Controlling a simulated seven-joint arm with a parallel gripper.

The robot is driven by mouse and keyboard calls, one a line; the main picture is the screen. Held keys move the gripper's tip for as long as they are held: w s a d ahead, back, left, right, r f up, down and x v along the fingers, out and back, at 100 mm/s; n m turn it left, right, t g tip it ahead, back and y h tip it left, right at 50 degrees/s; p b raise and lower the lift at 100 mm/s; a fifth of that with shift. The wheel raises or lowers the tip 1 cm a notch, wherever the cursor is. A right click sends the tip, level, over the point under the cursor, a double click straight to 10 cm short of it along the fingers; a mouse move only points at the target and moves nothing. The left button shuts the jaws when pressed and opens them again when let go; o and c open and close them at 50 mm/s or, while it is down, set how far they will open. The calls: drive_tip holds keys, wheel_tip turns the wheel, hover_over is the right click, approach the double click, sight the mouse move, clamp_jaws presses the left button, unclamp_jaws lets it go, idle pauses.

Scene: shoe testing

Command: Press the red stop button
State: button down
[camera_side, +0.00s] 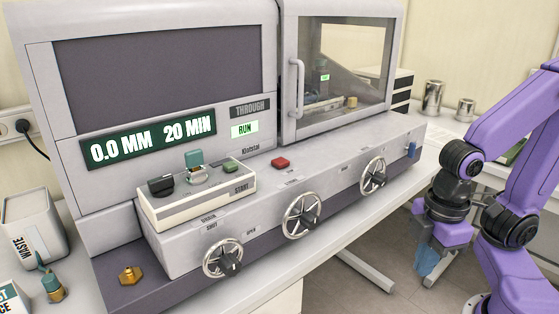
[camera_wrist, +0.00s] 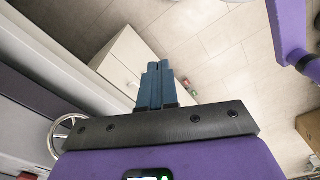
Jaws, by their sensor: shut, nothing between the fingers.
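The red stop button (camera_side: 281,163) is a small raised red block on the grey ledge of the testing machine, below the glass door. It is not visible in the wrist view. My gripper (camera_side: 428,262) hangs at the right of the side view, off the front of the machine and well apart from the button. Its blue fingers point down and also show in the wrist view (camera_wrist: 157,72), pressed together with nothing between them.
Handwheels (camera_side: 303,216) stick out from the machine's front. A white box with a green START button (camera_side: 231,166) sits left of the red button. Open floor lies below my gripper.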

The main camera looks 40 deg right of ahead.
drive_tip(key=w+a+r+t+y, duration=0.15)
drive_tip(key=w+a+r, duration=0.3)
drive_tip(key=w, duration=0.55)
wheel_tip(320, 180, up, 13)
drive_tip(key=m+t, duration=0.1)
drive_tip(key=t, duration=0.6)
hover_over(283, 162)
drive_tip(key=shift+d+r, duration=0.1)
drive_tip(key=shift+f, duration=4.45)
drive_tip(key=shift+f, duration=0.15)
drive_tip(key=shift+f, duration=0.25)
